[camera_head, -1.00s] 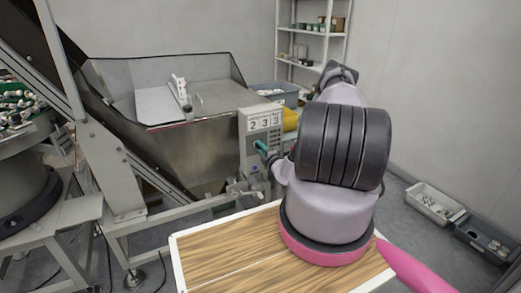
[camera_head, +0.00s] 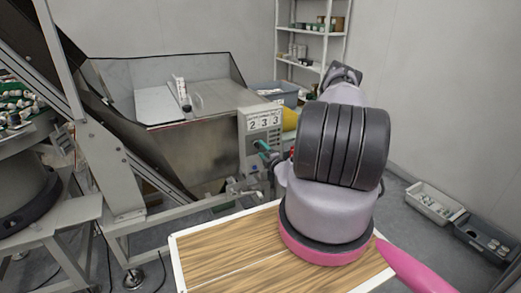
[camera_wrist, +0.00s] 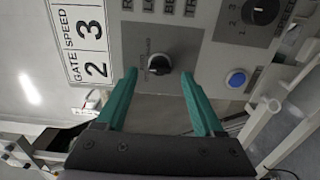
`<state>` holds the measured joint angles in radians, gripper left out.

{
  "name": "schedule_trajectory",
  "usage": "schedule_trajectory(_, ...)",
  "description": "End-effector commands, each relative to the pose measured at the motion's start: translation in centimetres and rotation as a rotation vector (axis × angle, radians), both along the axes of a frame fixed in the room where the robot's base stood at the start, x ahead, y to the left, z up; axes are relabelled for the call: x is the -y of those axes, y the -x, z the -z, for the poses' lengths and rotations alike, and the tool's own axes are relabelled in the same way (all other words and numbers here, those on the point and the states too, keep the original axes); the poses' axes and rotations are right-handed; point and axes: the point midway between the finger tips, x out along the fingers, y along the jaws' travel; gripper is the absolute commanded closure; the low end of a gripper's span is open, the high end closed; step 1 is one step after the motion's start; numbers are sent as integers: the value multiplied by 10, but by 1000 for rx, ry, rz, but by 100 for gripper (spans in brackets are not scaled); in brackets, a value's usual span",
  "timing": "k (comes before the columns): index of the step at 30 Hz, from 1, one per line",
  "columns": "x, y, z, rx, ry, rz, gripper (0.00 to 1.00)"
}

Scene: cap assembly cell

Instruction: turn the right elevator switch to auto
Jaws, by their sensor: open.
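The elevator control box (camera_head: 246,150) is a grey panel on the side of the metal hopper, with a "2 3 3" label on top.
In the wrist view a second black dial (camera_wrist: 260,11) and a blue button (camera_wrist: 236,79) lie to the right of the switch. The metal hopper (camera_head: 190,150) stands left of the box. A wooden-topped table (camera_head: 230,250) is below my arm.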

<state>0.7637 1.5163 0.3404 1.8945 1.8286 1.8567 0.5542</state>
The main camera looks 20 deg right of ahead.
Motion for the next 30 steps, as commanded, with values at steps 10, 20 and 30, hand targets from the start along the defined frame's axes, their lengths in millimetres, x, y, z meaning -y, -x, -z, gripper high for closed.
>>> schedule_trajectory(10,3,69,1,-3,-4,2,31)
schedule_trajectory(20,3,88,0,-1,-1,0,31)
schedule_trajectory(30,3,87,0,-1,-1,0,31)
